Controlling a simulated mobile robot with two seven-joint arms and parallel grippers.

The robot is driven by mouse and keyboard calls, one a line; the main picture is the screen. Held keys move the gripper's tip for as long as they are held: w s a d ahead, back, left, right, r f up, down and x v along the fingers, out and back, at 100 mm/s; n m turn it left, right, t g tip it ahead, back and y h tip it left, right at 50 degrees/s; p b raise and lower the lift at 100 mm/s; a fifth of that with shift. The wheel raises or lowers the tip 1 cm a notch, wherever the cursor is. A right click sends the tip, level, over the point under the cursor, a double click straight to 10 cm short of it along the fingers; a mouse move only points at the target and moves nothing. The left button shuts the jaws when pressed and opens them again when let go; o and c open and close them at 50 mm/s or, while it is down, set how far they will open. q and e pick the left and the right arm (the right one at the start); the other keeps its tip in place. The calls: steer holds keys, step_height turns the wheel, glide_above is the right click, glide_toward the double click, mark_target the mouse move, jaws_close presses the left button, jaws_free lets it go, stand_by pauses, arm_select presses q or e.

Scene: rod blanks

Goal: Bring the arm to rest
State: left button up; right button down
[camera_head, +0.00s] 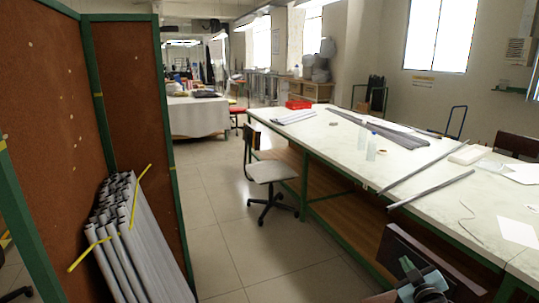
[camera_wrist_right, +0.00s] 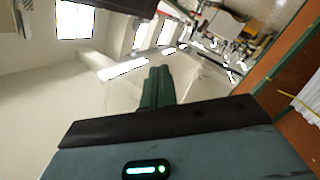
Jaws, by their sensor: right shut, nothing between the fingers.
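My right gripper (camera_head: 410,268) shows at the bottom right of the head view, low in front of the long table. In the right wrist view its two dark green fingers (camera_wrist_right: 158,72) are pressed together with nothing between them. The wrist view is tilted and looks across the room, with no object close to the fingertips. My left gripper is not in view.
A long white-topped table (camera_head: 330,155) runs along the right, with two grey rods (camera_head: 432,188) lying on it. A wheeled chair (camera_head: 272,172) stands beside it. Grey rolls (camera_head: 140,245) lean against a brown partition (camera_head: 135,90) at left. The tiled floor between is clear.

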steer(key=s+a+f+m+g, duration=0.3)
steer(key=s+a+f+g, duration=0.15)
steer(key=s+f, duration=0.8)
steer(key=s+a+f+g+y, duration=0.1)
steer(key=s+a+f, duration=0.2)
steer(key=s, duration=0.8)
steer(key=s+a+f+m+g+y, duration=0.1)
steer(key=s+a+f, duration=0.3)
steer(key=s, duration=0.7)
steer(key=s+a+f+g+y, duration=0.1)
steer(key=s+a+f, duration=0.3)
steer(key=s, duration=0.7)
steer(key=shift+s+a+g, duration=0.35)
steer(key=shift+a+g, duration=0.1)
steer(key=shift+a, duration=0.6)
steer(key=shift+f, duration=0.1)
